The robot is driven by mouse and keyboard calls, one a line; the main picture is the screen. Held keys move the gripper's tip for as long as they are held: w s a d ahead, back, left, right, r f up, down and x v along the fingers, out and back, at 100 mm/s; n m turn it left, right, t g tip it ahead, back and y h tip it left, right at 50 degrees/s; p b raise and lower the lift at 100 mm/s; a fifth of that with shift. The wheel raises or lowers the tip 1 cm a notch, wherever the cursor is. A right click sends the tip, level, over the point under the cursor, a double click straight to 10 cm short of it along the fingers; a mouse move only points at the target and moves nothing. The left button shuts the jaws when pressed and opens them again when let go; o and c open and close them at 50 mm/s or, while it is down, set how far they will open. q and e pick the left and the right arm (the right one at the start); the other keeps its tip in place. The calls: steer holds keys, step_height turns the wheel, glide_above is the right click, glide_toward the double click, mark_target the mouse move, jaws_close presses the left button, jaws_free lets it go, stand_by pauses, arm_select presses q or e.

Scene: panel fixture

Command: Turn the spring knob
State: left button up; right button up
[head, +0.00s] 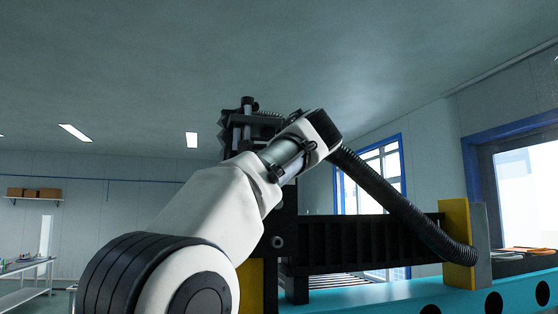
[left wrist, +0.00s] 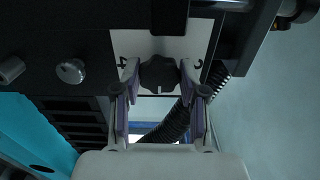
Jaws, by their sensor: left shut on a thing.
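The spring knob (left wrist: 158,76) is dark and round, with a small notch at its lower edge in the left wrist view. It sits in front of a white plate (left wrist: 122,42) with the digits 4 and 2 on it. My left gripper (left wrist: 160,70) is shut on the knob, one finger on each side. In the head view my left arm reaches up to the black fixture (head: 238,132), and the arm hides the knob and the fingers. My right gripper is in neither view.
Two metal knobs (left wrist: 70,71) stick out left of the plate. A black ribbed hose (head: 405,208) runs down to a yellow block (head: 455,225). A teal beam (head: 465,296) with round holes crosses the lower right. A shelf with boxes (head: 32,193) hangs far left.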

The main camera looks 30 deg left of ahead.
arm_select(q)
steer(key=shift+s+r, duration=0.1)
steer(key=shift+r, duration=0.15)
steer(key=o, duration=1.2)
steer(key=shift+c, duration=0.2)
steer(key=shift+a+f, duration=0.25)
steer(key=v, duration=0.7)
steer(key=shift+d, duration=0.1)
